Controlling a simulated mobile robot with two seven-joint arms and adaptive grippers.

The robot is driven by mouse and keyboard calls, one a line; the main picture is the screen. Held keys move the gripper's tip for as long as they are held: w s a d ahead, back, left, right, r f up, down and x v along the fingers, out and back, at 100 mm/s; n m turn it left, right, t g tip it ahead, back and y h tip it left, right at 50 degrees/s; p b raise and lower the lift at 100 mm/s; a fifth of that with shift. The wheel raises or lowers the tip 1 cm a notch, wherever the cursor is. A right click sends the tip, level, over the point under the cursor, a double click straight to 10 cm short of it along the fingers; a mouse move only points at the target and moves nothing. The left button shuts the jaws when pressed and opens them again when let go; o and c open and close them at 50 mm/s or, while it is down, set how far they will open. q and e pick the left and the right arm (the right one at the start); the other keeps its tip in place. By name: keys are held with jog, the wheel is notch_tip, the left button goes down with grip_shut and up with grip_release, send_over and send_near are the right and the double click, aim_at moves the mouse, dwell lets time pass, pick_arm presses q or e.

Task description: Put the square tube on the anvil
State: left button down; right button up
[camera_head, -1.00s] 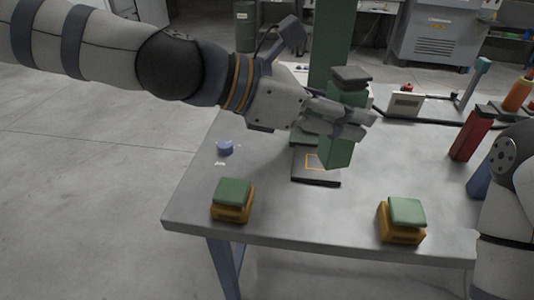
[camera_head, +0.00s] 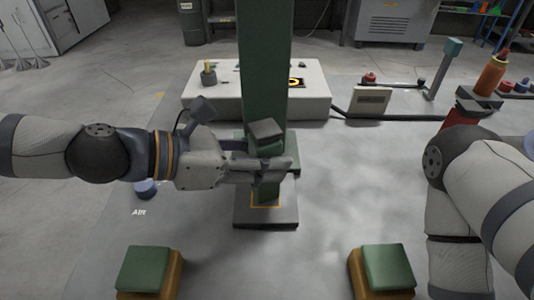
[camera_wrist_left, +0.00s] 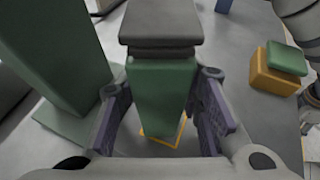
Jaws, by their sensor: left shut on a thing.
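The square tube (camera_head: 268,179) is green, with a dark grey block (camera_head: 265,130) at its top end. My left gripper (camera_head: 275,170) is shut around the tube from the left and holds it upright. The anvil (camera_head: 265,217) is a dark plate with a yellow square outline, in front of the tall green column (camera_head: 262,70). The tube stands over the outline. In the left wrist view the tube (camera_wrist_left: 160,90) is between my fingers, with the yellow outline (camera_wrist_left: 165,138) around its lower end. I cannot tell whether the tube touches the plate. My right gripper is out of view.
Two yellow blocks with green tops (camera_head: 145,270) (camera_head: 385,270) stand at the front of the table. A light grey box (camera_head: 310,95) is behind the column. A blue knob (camera_head: 145,189) is at left. The table right of the anvil is clear.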

pick_arm(q)
jog(key=shift+s+r, duration=0.2)
jog(key=shift+s, duration=0.4)
jog(key=shift+w+f, duration=0.3)
jog(key=c, duration=1.2)
grip_release()
jog(key=shift+r, duration=0.1)
jog(key=shift+o, duration=0.4)
jog(key=shift+s, duration=0.1)
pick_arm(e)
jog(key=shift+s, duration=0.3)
pick_arm(q)
jog(key=shift+r, duration=0.1)
jog(key=shift+a+r, duration=0.1)
jog(key=shift+r, duration=0.15)
jog(key=p+v, duration=0.3)
jog(key=v, duration=0.8)
jog(key=shift+s+a+p, duration=0.2)
jog(key=shift+a+p, duration=0.1)
jog(key=shift+a, duration=0.05)
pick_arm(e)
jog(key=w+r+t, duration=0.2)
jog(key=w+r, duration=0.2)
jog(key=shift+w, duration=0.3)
